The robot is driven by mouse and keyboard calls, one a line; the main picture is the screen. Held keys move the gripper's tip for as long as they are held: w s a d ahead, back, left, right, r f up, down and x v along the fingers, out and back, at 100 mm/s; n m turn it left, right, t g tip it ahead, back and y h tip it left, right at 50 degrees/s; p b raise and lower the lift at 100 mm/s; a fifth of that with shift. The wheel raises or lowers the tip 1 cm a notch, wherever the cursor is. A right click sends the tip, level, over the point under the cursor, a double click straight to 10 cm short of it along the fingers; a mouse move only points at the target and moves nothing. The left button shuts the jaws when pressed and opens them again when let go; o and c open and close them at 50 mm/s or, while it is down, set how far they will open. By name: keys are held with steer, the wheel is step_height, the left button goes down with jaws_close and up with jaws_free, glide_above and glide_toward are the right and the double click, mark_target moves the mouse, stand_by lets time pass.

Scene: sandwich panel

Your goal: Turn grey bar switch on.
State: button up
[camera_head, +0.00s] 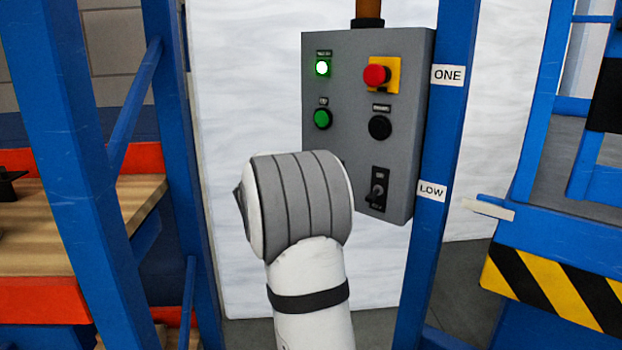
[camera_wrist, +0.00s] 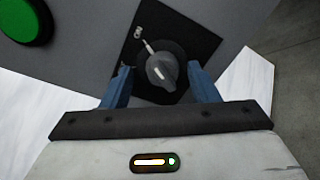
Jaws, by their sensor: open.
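The grey bar switch (camera_wrist: 161,69) sits on a black square plate in the wrist view, with a label that seems to read ON at the plate's upper left. A thin white line runs from the knob towards that label; I cannot tell whether it is on the knob or the plate. In the head view the switch (camera_head: 377,191) is at the panel's lower right. My gripper (camera_wrist: 160,74) is open, its two blue fingers on either side of the knob. Contact is not clear. In the head view my arm hides the gripper.
The grey panel (camera_head: 346,100) also carries a lit green lamp (camera_head: 322,68), a green button (camera_head: 322,118), a red emergency button (camera_head: 376,75) and a black button (camera_head: 380,127). A blue post (camera_head: 447,130) stands close at its right. A striped barrier (camera_head: 545,287) is lower right.

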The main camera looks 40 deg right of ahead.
steer(key=p+v, duration=0.1)
steer(key=v, duration=0.6)
steer(key=shift+a, duration=0.4)
steer(key=shift+s, duration=0.1)
